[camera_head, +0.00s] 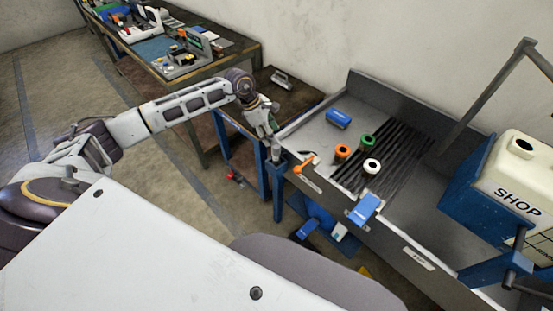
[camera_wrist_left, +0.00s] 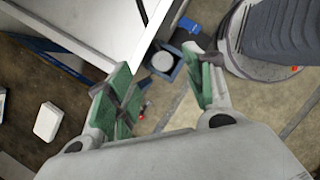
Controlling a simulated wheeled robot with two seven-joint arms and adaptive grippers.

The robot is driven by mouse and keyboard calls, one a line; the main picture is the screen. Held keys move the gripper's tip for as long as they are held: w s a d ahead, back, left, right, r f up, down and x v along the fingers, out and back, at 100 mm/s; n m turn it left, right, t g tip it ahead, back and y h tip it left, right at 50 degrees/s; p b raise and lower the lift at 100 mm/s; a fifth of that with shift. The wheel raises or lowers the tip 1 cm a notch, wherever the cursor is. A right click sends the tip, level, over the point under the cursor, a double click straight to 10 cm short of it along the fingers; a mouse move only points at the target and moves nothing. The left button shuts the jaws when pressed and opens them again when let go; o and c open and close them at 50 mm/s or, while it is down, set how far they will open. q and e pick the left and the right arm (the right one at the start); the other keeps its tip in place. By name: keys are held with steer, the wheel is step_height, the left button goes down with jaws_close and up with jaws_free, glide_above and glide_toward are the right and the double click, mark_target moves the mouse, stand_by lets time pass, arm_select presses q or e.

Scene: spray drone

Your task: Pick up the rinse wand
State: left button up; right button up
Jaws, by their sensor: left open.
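An orange piece with a handle-like shape (camera_head: 304,164) lies at the front left corner of the grey sink bench; it may be the rinse wand, but it is too small to be sure. My left gripper (camera_head: 273,153) is just left of it, beside the bench corner, pointing down. In the left wrist view my left gripper (camera_wrist_left: 162,78) is open, its green pads wide apart. Nothing is held between them; the floor and a blue frame show below. I see no wand clearly in that view. My right gripper is not in view.
The sink bench (camera_head: 418,258) holds a blue block (camera_head: 338,118) and orange, green and white rings. A wooden table (camera_head: 300,97) with a grey device (camera_head: 281,79) stands behind my gripper. Floor is clear at left.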

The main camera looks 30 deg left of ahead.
mark_target(276, 146)
arm_select(q)
steer(key=shift+x, duration=1.3)
steer(key=shift+s+a+p+x, duration=0.15)
steer(key=shift+p+x, duration=0.3)
steer(key=shift+x, duration=0.35)
steer(key=shift+s+a+p+x, duration=0.15)
steer(key=shift+p+x, duration=0.25)
steer(key=shift+x, duration=1.5)
steer(key=shift+c, duration=0.2)
jaws_close()
